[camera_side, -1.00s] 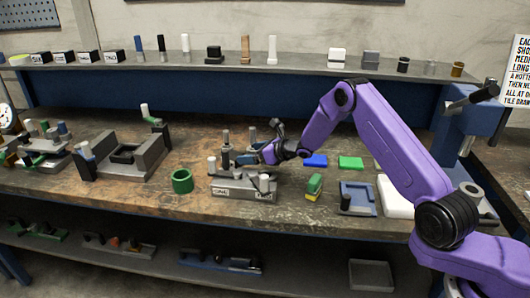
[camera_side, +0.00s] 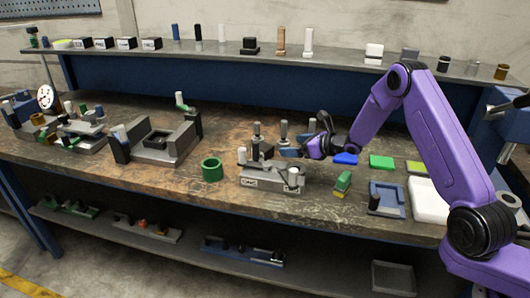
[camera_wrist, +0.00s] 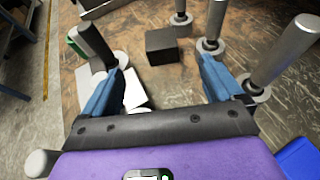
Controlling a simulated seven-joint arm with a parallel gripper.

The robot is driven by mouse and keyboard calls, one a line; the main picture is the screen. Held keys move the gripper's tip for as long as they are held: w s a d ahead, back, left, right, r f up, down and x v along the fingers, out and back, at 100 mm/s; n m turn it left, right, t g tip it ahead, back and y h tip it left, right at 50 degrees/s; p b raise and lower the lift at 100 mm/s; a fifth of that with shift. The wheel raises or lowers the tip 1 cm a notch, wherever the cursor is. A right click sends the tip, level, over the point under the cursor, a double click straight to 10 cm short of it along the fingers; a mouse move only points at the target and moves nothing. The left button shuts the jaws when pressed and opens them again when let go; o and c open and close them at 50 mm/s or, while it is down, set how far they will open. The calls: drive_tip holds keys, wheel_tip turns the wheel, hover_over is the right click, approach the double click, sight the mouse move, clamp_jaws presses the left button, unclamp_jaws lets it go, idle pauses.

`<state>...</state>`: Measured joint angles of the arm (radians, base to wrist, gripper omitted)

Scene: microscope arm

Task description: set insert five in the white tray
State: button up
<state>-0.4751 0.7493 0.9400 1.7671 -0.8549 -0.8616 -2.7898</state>
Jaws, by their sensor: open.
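My gripper (camera_side: 290,152) is over the bench, just behind and above a grey fixture (camera_side: 270,182) with a small label. In the wrist view its two blue fingers are spread wide, with my gripper (camera_wrist: 161,68) empty between them. A dark block (camera_wrist: 162,48) lies on the bench beyond the fingertips, among upright grey posts. A white slab (camera_side: 429,208), perhaps the white tray, lies at the right of the bench, partly behind my arm. I cannot tell which piece is insert five; no readable label marks it.
A green ring (camera_side: 212,170) stands left of the fixture. Blue (camera_side: 345,159) and green (camera_side: 382,162) pads lie to the right, with a green-yellow block (camera_side: 342,184) and a blue-grey holder (camera_side: 387,199) nearer the front. Several labelled black blocks (camera_side: 104,43) stand on the back shelf.

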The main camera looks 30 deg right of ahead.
wheel_tip(320, 180, up, 12)
drive_tip(key=w+d+m+h, duration=0.3)
drive_tip(key=d+m+h, duration=0.15)
drive_tip(key=m, duration=0.25)
drive_tip(key=m+g+y, duration=0.3)
drive_tip(key=m+g, duration=0.1)
drive_tip(key=m, duration=2.5)
approach(264, 147)
drive_tip(key=x, duration=0.3)
drive_tip(key=shift+w+f+h, duration=0.15)
drive_tip(key=shift+f+h, duration=0.1)
drive_tip(key=shift+f, duration=0.15)
drive_tip(key=shift+a+r+x, duration=0.15)
drive_tip(key=shift+x, duration=0.7)
drive_tip(key=shift+a+r+x, duration=0.1)
drive_tip(key=shift+a+x, duration=0.05)
drive_tip(key=shift+x, duration=1.65)
